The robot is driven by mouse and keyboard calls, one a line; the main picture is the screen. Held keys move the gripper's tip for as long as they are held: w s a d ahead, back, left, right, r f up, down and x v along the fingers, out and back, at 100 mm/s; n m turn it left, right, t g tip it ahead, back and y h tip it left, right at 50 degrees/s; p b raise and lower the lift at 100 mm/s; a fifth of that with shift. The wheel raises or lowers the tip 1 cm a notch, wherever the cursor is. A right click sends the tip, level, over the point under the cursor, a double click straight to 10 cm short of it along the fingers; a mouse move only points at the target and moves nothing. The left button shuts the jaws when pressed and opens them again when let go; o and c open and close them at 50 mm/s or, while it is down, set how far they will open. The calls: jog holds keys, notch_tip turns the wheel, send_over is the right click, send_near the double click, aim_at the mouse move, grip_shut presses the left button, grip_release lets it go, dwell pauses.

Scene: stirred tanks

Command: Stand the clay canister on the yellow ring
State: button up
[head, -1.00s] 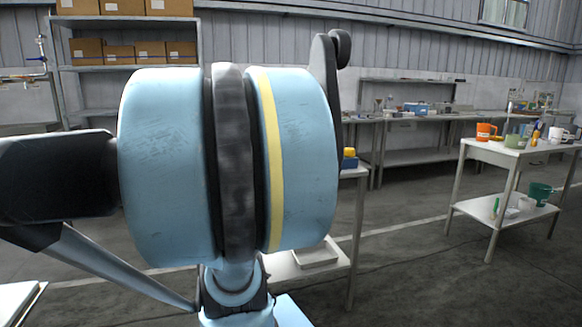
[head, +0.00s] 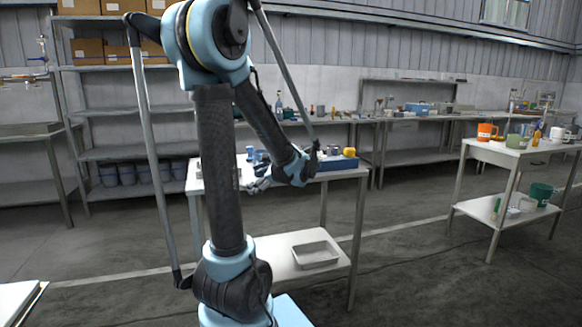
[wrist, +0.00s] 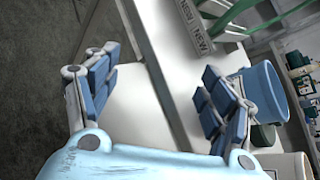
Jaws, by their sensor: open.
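My gripper (wrist: 157,95) is open and empty in the wrist view, its two blue-padded fingers wide apart over a pale table surface. In the head view my gripper (head: 260,184) is at the near left part of the middle table, partly hidden by my arm. I cannot pick out the clay canister with certainty. I cannot make out a yellow ring; a small yellow thing (head: 349,152) sits at the right end of the middle table, too small to identify.
The middle table (head: 340,174) holds a blue box (head: 342,163) and small items; a grey tray (head: 315,255) lies on its lower shelf. A right-hand table (head: 480,150) holds an orange mug (head: 486,131). A blue cup (wrist: 266,92) is right of my fingers. Floor between tables is clear.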

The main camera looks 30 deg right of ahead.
jog(key=s+d+r+m+t+h, duration=0.1)
jog(key=s+d+m+t, duration=0.15)
jog(key=d, duration=0.55)
jog(key=s+d+r+m+t+h, duration=0.1)
jog(key=s+d+m+t+h, duration=0.2)
jog(key=d, duration=0.5)
jog(key=s+d+r+m+t, duration=0.1)
jog(key=s+d+m, duration=0.2)
jog(key=d+m, duration=0.3)
jog(key=shift+n, duration=0.65)
jog(key=w, duration=1)
jog(key=shift+w+d+f, duration=0.2)
jog(key=shift+w+d, duration=0.1)
jog(key=shift+w, duration=3.35)
jog(key=shift+c, duration=0.2)
jog(key=c, duration=1.3)
jog(key=shift+r, duration=0.1)
